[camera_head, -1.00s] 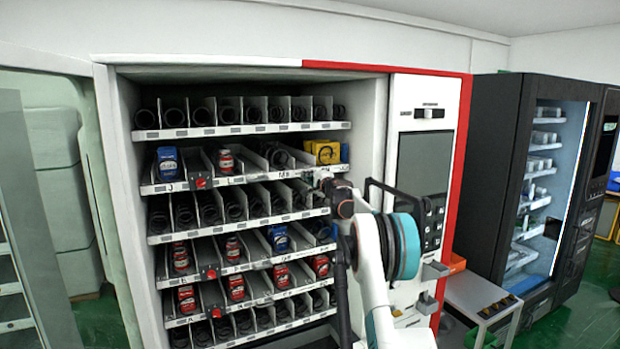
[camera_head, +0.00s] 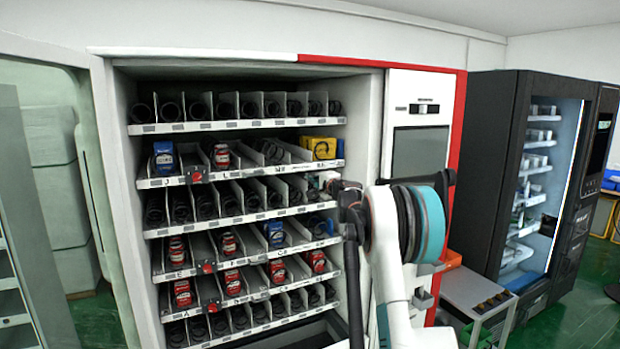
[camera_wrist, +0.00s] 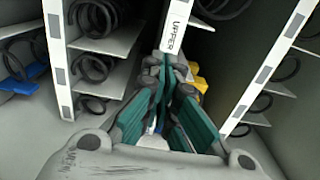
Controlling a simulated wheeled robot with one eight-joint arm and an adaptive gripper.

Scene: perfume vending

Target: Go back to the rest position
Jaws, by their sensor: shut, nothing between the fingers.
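My gripper (camera_head: 325,181) is shut and empty. In the head view it is small, at the right end of the vending machine's middle rows, partly hidden by my wrist. The wrist view shows its teal-padded fingers (camera_wrist: 170,85) together, pointing toward the shelves with nothing held. The open vending machine (camera_head: 377,100) has a red and white frame and several rows of spiral slots. My arm crosses in front of its right side and hides part of the lower right rows and the keypad panel.
Blue box (camera_head: 165,158), yellow box (camera_head: 322,147) and red items (camera_head: 221,155) stand in the slots. A dark vending machine (camera_head: 490,150) and a low grey table (camera_head: 475,292) stand at right. The open glass door (camera_head: 45,200) is at left.

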